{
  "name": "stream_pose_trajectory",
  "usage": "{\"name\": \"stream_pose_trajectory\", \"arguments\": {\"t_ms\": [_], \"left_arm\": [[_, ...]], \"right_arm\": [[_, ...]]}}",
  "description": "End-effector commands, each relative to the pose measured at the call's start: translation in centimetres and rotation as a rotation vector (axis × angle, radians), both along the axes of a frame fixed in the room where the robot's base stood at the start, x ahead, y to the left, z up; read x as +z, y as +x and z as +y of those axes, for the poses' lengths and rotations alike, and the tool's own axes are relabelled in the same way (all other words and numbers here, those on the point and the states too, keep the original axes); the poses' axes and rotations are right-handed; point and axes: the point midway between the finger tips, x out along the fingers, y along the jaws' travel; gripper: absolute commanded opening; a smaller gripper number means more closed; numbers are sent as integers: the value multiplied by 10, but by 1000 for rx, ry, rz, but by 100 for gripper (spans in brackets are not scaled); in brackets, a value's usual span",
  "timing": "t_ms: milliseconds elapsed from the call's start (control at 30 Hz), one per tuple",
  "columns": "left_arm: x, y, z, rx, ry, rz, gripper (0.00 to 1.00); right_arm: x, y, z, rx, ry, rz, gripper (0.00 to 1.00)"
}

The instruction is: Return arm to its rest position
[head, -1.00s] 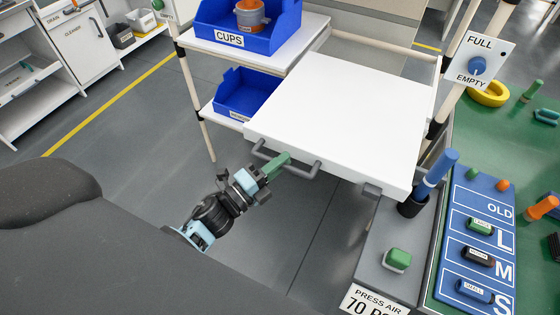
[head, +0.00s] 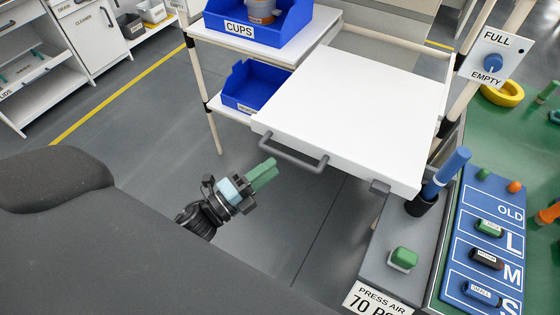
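My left gripper (head: 262,173), with green fingers on a pale blue and black wrist, is in free air over the grey floor. It is below and left of the grey bar handle (head: 293,155) on the front of the white drawer or guard panel (head: 350,105). A clear gap shows between the fingertips and the handle. The two fingers look close together, and I cannot tell whether they are open or shut. Nothing shows held in them. My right gripper is not in view.
A white rack holds a blue cups bin (head: 262,30) and a lower blue bin (head: 250,88). On the right are a green button (head: 404,257), a blue lever (head: 452,168), a blue size board (head: 482,245) and a FULL/EMPTY dial (head: 493,63). The floor around the gripper is clear.

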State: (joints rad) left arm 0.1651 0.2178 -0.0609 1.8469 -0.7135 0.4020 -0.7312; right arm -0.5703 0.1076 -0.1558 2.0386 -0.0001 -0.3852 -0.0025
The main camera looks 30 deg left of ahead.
Motion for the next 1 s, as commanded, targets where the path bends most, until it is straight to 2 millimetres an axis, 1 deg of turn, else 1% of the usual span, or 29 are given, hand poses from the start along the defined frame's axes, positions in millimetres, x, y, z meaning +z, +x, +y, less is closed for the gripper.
{"name": "stream_pose_trajectory", "arguments": {"t_ms": [33,100,200,767,867,967,1000], "left_arm": [[-3,-6,3,1,0,3,36],[-3,-12,5,0,-1,2,36],[-3,-17,8,0,-1,0,36],[-3,-18,8,0,-3,1,36],[-5,-23,9,14,-42,42,36],[-11,-38,13,56,-166,159,36],[-16,-48,15,84,-238,229,36]], "right_arm": [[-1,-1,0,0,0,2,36],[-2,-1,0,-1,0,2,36],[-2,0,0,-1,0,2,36],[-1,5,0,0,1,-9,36],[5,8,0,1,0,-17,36],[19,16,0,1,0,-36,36],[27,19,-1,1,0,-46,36]]}}
